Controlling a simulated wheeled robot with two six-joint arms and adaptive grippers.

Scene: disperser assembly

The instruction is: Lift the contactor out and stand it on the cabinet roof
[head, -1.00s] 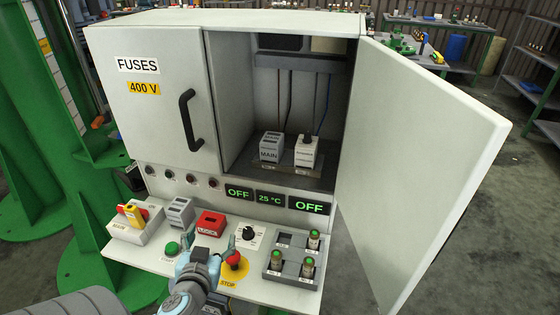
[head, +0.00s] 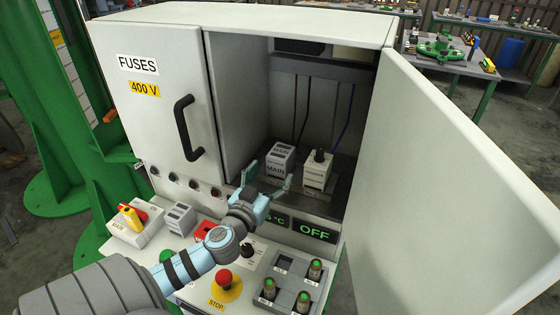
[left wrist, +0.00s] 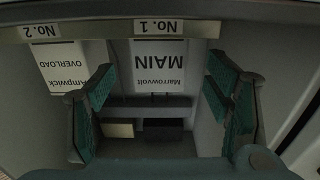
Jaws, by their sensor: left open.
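The white block labelled MAIN (head: 279,166), apparently the contactor, stands in the open right compartment of the cabinet. The cabinet roof (head: 250,20) is flat, pale and bare. My right gripper is not in view.
The white OVERLOAD block (head: 316,172) with a dark knob stands close right of MAIN, at tag No. 2. The open door (head: 450,170) fills the right side. The control shelf below carries a red stop button (head: 223,278) and several green-topped parts.

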